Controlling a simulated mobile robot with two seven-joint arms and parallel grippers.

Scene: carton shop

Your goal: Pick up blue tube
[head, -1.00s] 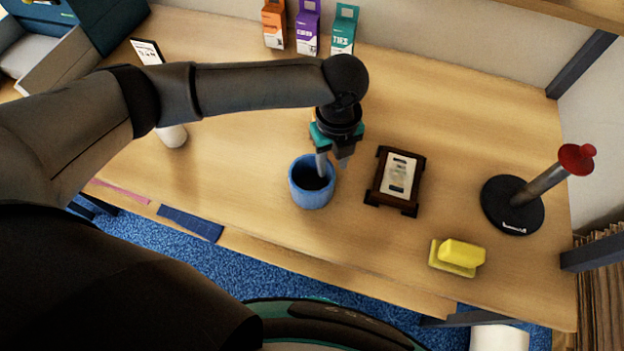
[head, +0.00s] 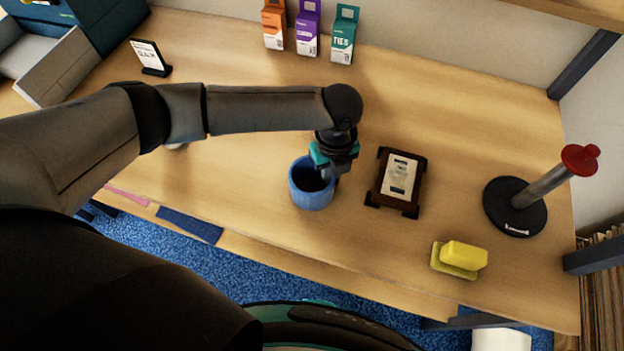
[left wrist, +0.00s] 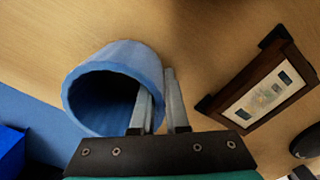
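The blue tube (head: 311,197) stands upright on the table, open end up, with a dark hollow inside. My left gripper (head: 328,177) is down at its right rim. In the left wrist view the fingers (left wrist: 161,98) straddle the wall of the blue tube (left wrist: 150,62): one finger is inside the opening, the other outside. The gap between them is narrow, and I cannot tell whether both press on the wall. My right gripper is not in view.
A dark wooden frame (head: 375,199) lies close to the right of the tube. Farther right are a yellow sponge (head: 464,254) and a round black base (head: 515,208) with a red-topped post. Small boxes (head: 308,30) and a sign (head: 147,53) stand at the back.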

